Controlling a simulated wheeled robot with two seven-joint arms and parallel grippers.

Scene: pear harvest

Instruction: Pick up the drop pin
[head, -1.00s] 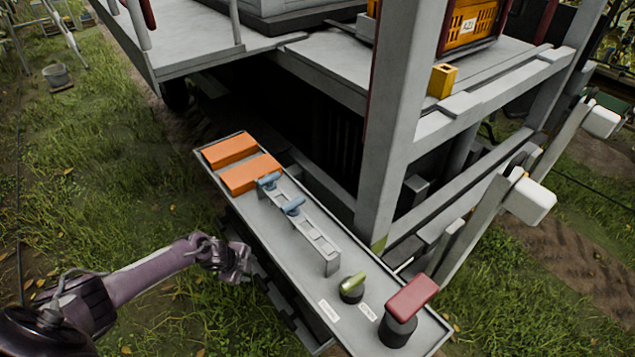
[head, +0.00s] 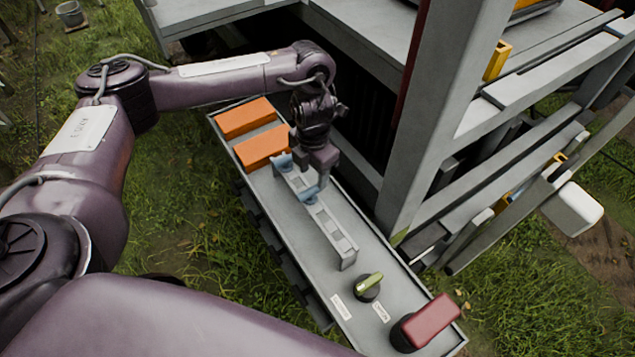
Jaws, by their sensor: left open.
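Two small blue-grey pieces sit on the long grey rack (head: 335,238) on the tray: a far one (head: 283,163) and a nearer one (head: 306,195). They look like the drop pins, but I cannot tell which one is meant. My left gripper (head: 321,163) points down at the rack's far end, close to both blue pieces and partly behind them in the view. It is open, and nothing shows in it. Its fingertips are largely hidden, so contact is unclear. My right gripper is out of view.
Two orange blocks (head: 246,117) lie at the tray's far end. A green-topped knob (head: 369,281) and a red handle (head: 432,320) stand at its near end. A grey post (head: 440,110) of the platform rises close to the tray's right side. Grass lies left.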

